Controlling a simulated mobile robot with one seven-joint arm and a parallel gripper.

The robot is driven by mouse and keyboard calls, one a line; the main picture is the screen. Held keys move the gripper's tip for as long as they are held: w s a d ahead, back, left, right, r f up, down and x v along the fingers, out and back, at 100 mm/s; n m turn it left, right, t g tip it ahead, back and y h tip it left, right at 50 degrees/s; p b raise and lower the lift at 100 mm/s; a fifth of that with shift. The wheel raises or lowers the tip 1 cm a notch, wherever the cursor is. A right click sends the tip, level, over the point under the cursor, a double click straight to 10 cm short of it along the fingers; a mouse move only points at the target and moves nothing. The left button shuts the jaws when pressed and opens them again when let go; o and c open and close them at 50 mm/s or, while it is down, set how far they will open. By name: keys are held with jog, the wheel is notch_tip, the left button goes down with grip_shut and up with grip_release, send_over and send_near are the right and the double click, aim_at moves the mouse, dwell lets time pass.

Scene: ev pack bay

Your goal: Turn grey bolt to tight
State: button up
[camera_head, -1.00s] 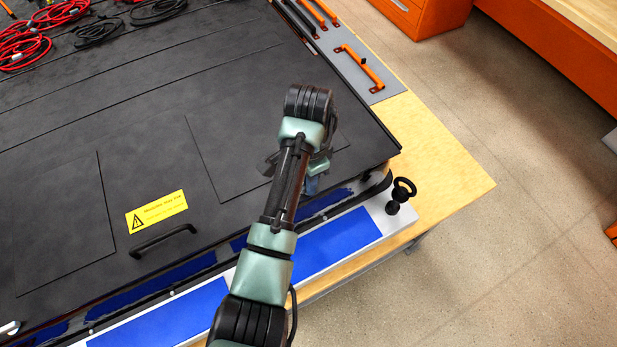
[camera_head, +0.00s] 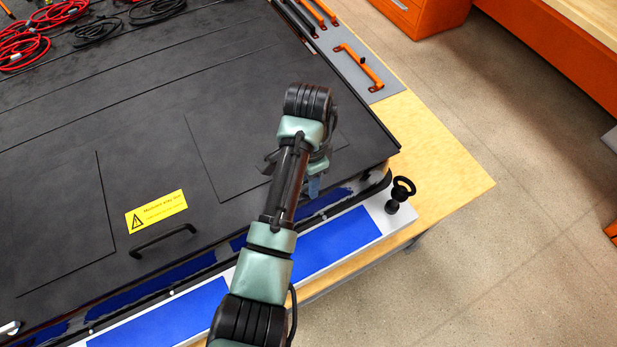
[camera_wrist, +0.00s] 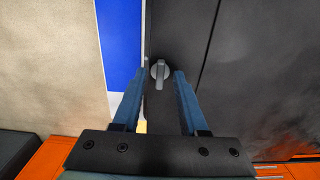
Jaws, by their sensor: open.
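The grey bolt (camera_wrist: 159,71) shows in the wrist view as a small light-grey winged head on the black pack (camera_wrist: 185,35), near its edge. It lies ahead of my gripper (camera_wrist: 160,75), roughly centred between the tips of the two blue fingers. The fingers are open and nothing is held; I see no clear contact with the bolt. In the head view my gripper (camera_head: 312,186) is partly behind my arm, above the pack's front edge near its right corner. The bolt is hidden there.
A blue strip (camera_head: 335,238) runs along the front ledge. A black ring-topped fitting (camera_head: 402,190) stands near the pack's corner. A black handle (camera_head: 163,240) and a yellow warning label (camera_head: 156,212) are on the lid. Orange handles (camera_head: 360,67) lie on a grey mat behind.

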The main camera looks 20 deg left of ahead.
notch_tip(320, 180, up, 13)
jog(key=p, duration=0.6)
dwell(0.4)
jog(key=w+d+r+t+b, duration=0.3)
jog(key=w+d+t, duration=0.15)
jog(key=w, duration=0.35)
jog(key=w+d+r+n+t+b, duration=0.1)
jog(key=w+d+r+t+b, duration=0.15)
jog(key=r, duration=0.25)
jog(key=w+d+r+n+t+b, duration=0.1)
jog(key=d+r+t, duration=0.1)
jog(key=r+t, duration=0.25)
jog(key=w+d+r+n+t+b, duration=0.1)
jog(key=w+d+r+t+b, duration=0.15)
jog(key=r, duration=0.35)
jog(key=s+d+r+n+t+b, duration=0.1)
jog(key=s+r+t+b, duration=0.15)
jog(key=r, duration=0.35)
jog(key=s+d+r+t+b, duration=0.1)
jog(key=s+d+r+t, duration=0.1)
jog(key=s+r+t, duration=0.3)
jog(key=s+r+n+t+b, duration=0.2)
jog(key=s+r+t, duration=0.3)
jog(key=s+r, duration=0.6)
jog(key=shift+s+r+n+t+b, duration=0.35)
jog(key=shift+s+n, duration=0.25)
jog(key=shift+n, duration=0.2)
